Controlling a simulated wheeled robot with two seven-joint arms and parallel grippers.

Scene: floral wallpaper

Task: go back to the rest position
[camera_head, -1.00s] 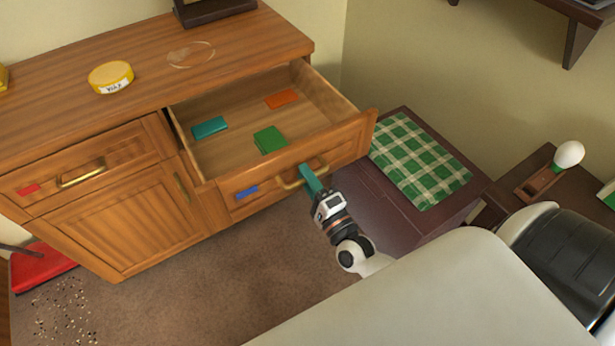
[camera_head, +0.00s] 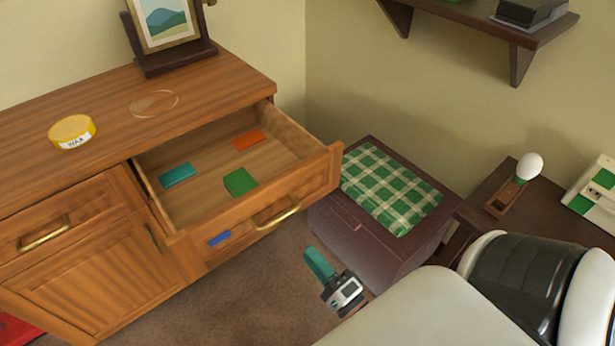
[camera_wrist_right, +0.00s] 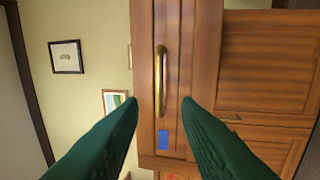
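My right gripper (camera_head: 318,264) hangs over the floor in front of the dresser, apart from the open drawer (camera_head: 325,175). In the right wrist view its two green fingers (camera_wrist_right: 160,104) are spread with nothing between them. The brass drawer handle (camera_head: 277,213) lies beyond the fingertips and also shows upright in the right wrist view (camera_wrist_right: 160,80). The drawer is pulled out and holds a teal block (camera_head: 177,175), a green block (camera_head: 240,182) and an orange block (camera_head: 249,140). My left gripper is not in view.
A dark chest (camera_head: 345,235) with a green checked cloth (camera_head: 390,188) stands right of the drawer. A yellow wax tin (camera_head: 72,131) and a picture frame (camera_head: 165,25) stand on the dresser. A wall shelf (camera_head: 480,22) is at upper right. Brown floor (camera_head: 245,290) is clear before the dresser.

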